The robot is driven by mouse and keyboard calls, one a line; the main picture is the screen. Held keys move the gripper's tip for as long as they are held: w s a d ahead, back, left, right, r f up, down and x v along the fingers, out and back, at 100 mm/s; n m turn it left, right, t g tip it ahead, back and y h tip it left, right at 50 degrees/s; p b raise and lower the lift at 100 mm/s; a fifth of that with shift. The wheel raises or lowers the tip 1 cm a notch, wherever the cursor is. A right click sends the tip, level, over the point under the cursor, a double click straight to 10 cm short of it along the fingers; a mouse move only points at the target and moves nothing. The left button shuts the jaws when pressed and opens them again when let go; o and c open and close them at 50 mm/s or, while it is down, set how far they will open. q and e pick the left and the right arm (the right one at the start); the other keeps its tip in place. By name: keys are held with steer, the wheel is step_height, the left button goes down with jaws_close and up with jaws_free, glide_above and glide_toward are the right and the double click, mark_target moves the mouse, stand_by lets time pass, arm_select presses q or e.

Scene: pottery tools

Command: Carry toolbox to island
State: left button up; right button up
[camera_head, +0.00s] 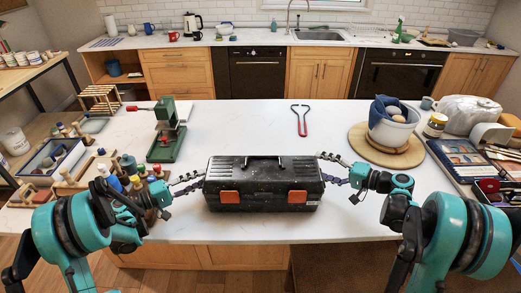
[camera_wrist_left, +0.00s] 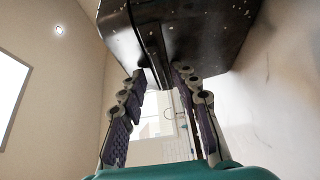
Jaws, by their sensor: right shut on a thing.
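The black toolbox (camera_head: 262,180) with two orange latches and a top handle is over the front middle of the white island (camera_head: 250,128), level. I cannot tell whether its base touches the top. My left gripper (camera_head: 201,182) is at its left end; in the left wrist view my left gripper's fingers (camera_wrist_left: 160,74) lie on either side of an edge of the toolbox (camera_wrist_left: 195,35), and firm contact is unclear. My right gripper (camera_head: 322,168) is shut on the toolbox's right end. The right fingertips are partly hidden by the box.
A green press (camera_head: 168,132) stands behind left, and a red-handled tool (camera_head: 302,121) lies behind. A bowl (camera_head: 392,126) on a round wooden board (camera_head: 368,145) stands right. Bottles (camera_head: 130,165) and trays crowd the left; a paint set (camera_head: 462,158) lies far right.

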arm_select(q)
steer(key=shift+d, duration=0.2)
arm_select(e)
steer(key=shift+a, duration=0.2)
steer(key=shift+d, duration=0.35)
arm_select(q)
steer(key=v, duration=1.2)
steer(key=shift+a, duration=0.25)
arm_select(e)
steer(key=v, duration=1.1)
steer(key=shift+s+d, duration=0.2)
steer(key=shift+s, duration=0.1)
arm_select(q)
steer(key=shift+d, duration=0.1)
arm_select(e)
steer(key=shift+d, duration=0.1)
